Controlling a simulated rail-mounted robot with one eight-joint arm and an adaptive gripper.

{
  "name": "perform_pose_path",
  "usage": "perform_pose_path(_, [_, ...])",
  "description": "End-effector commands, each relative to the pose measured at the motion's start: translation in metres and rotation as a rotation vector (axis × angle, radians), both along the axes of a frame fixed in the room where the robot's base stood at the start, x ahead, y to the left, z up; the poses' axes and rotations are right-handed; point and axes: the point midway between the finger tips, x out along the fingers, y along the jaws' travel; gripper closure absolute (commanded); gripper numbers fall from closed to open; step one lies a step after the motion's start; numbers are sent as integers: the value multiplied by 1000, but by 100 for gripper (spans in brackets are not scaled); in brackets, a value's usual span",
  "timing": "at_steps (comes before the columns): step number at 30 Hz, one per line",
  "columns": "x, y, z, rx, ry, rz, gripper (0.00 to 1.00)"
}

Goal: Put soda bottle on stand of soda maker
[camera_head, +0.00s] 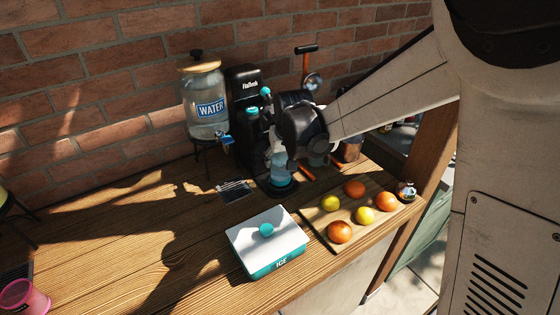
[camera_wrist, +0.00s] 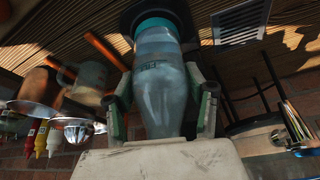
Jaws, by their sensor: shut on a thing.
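The black soda maker (camera_head: 243,82) with teal parts stands against the brick wall in the head view. The clear blue soda bottle (camera_head: 281,172) with a teal base is upright at the front of the maker, over its dark stand (camera_head: 268,191). My gripper (camera_wrist: 163,98) is shut around the bottle (camera_wrist: 157,65), one finger on each side, in the wrist view. The bottle's teal bottom is against or just above the dark round stand (camera_wrist: 191,22); I cannot tell if they touch. My wrist hides the bottle's upper part in the head view.
A water dispenser (camera_head: 205,100) stands left of the maker. In front are a white and teal ice box (camera_head: 240,237) and a wooden board (camera_head: 326,228) with several fruits. A metal grate (camera_head: 234,190) lies beside the stand. The table's left side is mostly clear.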

Motion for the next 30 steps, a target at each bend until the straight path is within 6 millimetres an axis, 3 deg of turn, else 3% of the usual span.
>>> perform_pose_path(6, [3, 2, -15, 0, -1, 0, 100])
perform_pose_path(20, [3, 2, -20, 0, 0, 0, 100])
perform_pose_path(21, [3, 2, -20, 0, 0, 0, 45])
perform_pose_path(24, [3, 2, -19, 0, 0, 0, 32])
perform_pose_path(30, [3, 2, -19, 0, 0, 0, 31])
